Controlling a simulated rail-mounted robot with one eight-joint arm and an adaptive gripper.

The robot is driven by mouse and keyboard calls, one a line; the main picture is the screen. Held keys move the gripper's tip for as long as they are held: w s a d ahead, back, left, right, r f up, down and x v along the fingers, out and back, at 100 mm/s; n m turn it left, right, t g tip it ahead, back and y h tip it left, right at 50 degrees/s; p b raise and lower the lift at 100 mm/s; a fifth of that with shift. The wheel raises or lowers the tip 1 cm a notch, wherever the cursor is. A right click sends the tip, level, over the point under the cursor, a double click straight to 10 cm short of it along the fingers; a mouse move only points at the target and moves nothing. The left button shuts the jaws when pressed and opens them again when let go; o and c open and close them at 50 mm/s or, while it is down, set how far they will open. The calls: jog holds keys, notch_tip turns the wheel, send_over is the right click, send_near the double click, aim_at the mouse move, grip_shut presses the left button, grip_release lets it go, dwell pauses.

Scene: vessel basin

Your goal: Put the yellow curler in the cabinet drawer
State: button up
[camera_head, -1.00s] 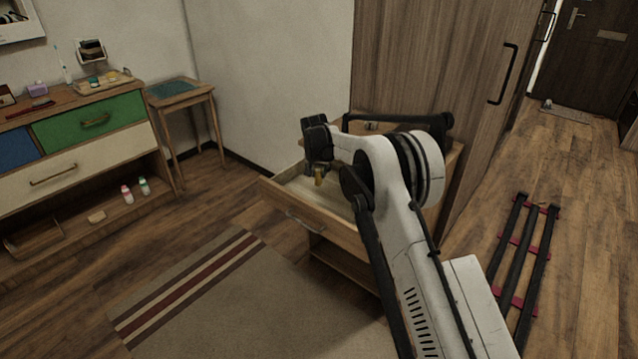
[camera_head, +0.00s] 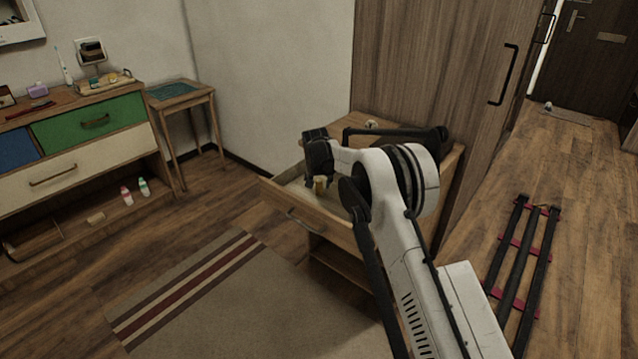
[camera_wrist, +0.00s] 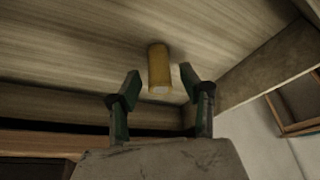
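The yellow curler (camera_head: 320,184) is a small cylinder inside the open cabinet drawer (camera_head: 285,207). In the wrist view the curler (camera_wrist: 158,65) shows against the pale wooden drawer floor (camera_wrist: 80,45), one end facing the camera. My gripper (camera_head: 321,176) points down into the drawer. In the wrist view the two fingers of my gripper (camera_wrist: 160,82) stand apart on either side of the curler's near end, with a visible gap on each side. Whether the curler touches the floor is hard to tell.
The drawer's walls (camera_wrist: 265,75) surround my gripper closely. A tall wooden wardrobe (camera_head: 430,80) stands behind the cabinet. A dresser (camera_head: 80,165) and small side table (camera_head: 180,95) are at left. A striped rug (camera_head: 240,310) lies in front.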

jog(key=shift+r, duration=0.2)
jog(key=p+v, duration=0.1)
jog(key=v, duration=1.1)
jog(key=shift+p, duration=0.4)
jog(key=s+d+r+t, duration=0.1)
jog(key=s+d+r, duration=0.8)
jog(key=s+r, duration=0.2)
jog(key=s+d+r, duration=0.9)
jog(key=s+r, duration=0.3)
jog(key=s+d+r, duration=0.1)
jog(key=s+d, duration=0.2)
jog(key=s, duration=0.5)
jog(key=s+d, duration=0.3)
jog(key=s, duration=0.5)
jog(key=s+d+f, duration=0.2)
jog(key=s+f, duration=0.1)
jog(key=s, duration=0.5)
jog(key=s+d+f+t, duration=0.1)
jog(key=s+f, duration=0.3)
jog(key=s, duration=0.4)
jog(key=shift+d+t, duration=0.3)
jog(key=shift+d, duration=0.35)
